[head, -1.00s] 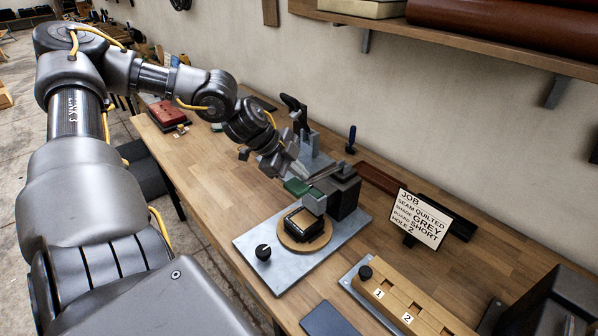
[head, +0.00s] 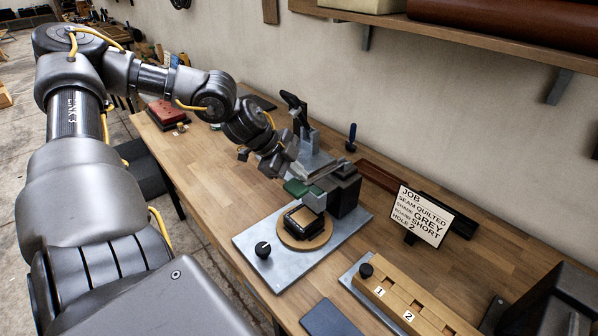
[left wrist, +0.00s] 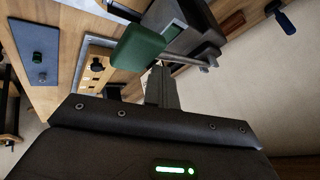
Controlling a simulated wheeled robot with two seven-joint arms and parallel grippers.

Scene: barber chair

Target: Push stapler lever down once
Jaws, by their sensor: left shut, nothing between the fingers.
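The stapler is a machine with a dark block (head: 345,192) on a grey base plate (head: 252,272). Its lever ends in a green grip (head: 297,187), which is large in the left wrist view (left wrist: 138,46) with a metal rod (left wrist: 187,61) beside it. A round wooden disc (head: 318,243) under the head carries a dark-framed pad (head: 304,221). My left gripper (head: 316,170) is shut and empty, just above and behind the green grip. In the left wrist view its fingers (left wrist: 161,85) end close to the rod; I cannot tell if they touch. My right gripper is not in view.
A job sign (head: 419,217) stands right of the machine. A wooden block with numbered slots (head: 412,303) and a dark blue flat piece (head: 327,319) are in front. A clamp-like tool (head: 296,112) and a blue-handled tool (head: 351,137) stand behind.

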